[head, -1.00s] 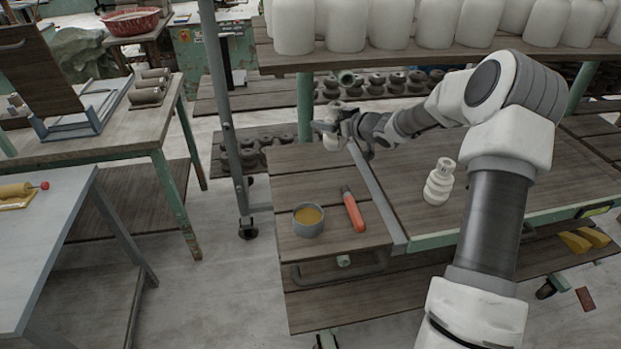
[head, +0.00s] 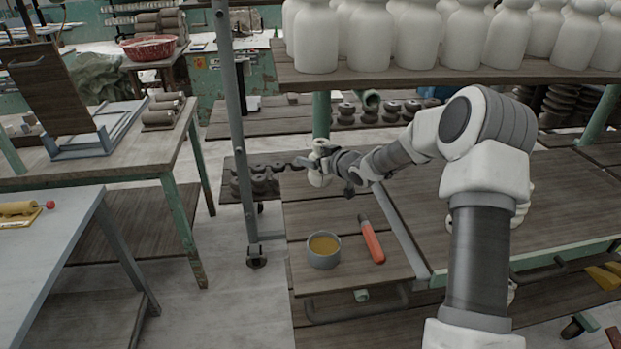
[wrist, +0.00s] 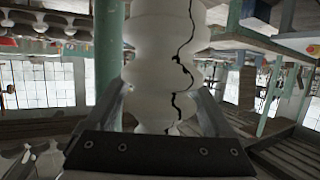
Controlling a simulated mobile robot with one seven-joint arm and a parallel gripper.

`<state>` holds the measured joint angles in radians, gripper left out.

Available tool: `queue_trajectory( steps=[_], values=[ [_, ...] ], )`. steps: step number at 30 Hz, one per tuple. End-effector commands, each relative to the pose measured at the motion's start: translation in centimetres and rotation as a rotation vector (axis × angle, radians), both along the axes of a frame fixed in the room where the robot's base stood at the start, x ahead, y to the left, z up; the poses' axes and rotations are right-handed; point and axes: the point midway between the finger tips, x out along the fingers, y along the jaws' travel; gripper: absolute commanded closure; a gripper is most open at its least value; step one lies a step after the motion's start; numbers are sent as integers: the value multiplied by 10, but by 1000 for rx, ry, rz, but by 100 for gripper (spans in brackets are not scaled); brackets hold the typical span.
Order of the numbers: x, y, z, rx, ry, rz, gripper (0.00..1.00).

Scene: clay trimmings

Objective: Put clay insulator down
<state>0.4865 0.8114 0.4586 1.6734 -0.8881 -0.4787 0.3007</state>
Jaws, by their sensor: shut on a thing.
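My gripper (head: 312,164) is shut on a white ribbed clay insulator (head: 319,179) over the far left end of the small wooden cart top (head: 300,215). In the wrist view the insulator (wrist: 165,60) fills the space between the two fingers, and a jagged black crack runs along its side. I cannot tell in the head view whether its base touches wood. A second white insulator stood on the larger wooden table (head: 415,200); my arm now hides most or all of it.
A grey bowl of yellowish liquid (head: 324,252) and an orange-handled tool (head: 371,240) lie on the cart's near part. A grey upright post (head: 232,120) stands close left of my gripper. Large white insulators (head: 415,35) line the shelf above; dark ones (head: 255,180) sit behind.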

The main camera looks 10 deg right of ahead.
Motion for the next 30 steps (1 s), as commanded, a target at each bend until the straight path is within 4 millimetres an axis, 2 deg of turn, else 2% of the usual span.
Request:
queue_trajectory(
  steps=[3, 8, 16, 28, 29, 30],
  values=[
    [0, 12, -6, 0, -3, 2, 100],
    [0, 15, -11, 0, -2, -1, 100],
    [0, 15, -45, 1, -3, 0, 100],
    [1, 14, -51, 0, -4, -1, 100],
    [0, 14, -52, 0, 0, -1, 10],
    [0, 14, -52, -1, 1, -1, 3]
  ],
)
